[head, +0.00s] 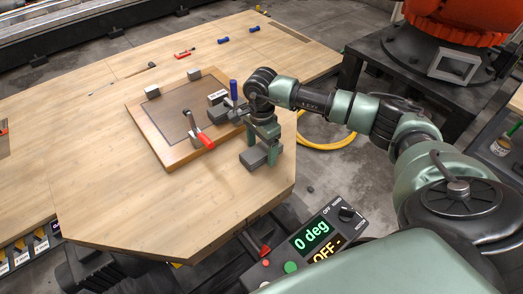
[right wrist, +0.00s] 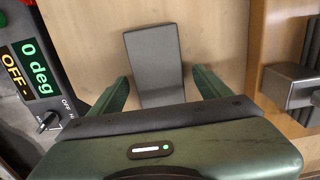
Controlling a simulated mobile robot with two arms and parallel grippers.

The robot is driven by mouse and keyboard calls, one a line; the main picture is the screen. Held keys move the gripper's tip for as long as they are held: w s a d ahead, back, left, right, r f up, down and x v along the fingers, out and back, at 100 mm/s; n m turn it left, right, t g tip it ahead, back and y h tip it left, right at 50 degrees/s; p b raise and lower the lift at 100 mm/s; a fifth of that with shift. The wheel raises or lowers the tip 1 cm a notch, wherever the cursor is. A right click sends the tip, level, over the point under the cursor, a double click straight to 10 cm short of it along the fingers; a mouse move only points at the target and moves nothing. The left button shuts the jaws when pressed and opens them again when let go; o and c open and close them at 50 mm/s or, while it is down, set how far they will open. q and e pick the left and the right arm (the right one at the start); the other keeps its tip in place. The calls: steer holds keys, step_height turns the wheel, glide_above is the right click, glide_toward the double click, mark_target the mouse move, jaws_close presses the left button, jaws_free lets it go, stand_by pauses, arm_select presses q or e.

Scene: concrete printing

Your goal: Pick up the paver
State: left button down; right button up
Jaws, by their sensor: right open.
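The paver, a dark grey rectangular block (head: 254,158), lies flat on the wooden table near its right edge. It also shows in the right wrist view (right wrist: 153,58), where its near end lies between my two green fingers. My right gripper (head: 262,148) is open and points down over the paver. In the right wrist view the gripper (right wrist: 160,90) has a gap on both sides of the block, and its body hides the block's nearest end. My left gripper is not in view.
A framed wooden board (head: 172,158) with a red-handled clamp (head: 203,139) and small grey blocks lies left of the paver. A blue cylinder (head: 233,89) stands behind. A control panel (head: 310,237) reading "0 deg" and "OFF" is in front.

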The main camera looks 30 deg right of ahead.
steer(key=shift+f, duration=0.25)
jaws_close()
steer(key=shift+r, duration=0.1)
steer(key=shift+w, duration=0.1)
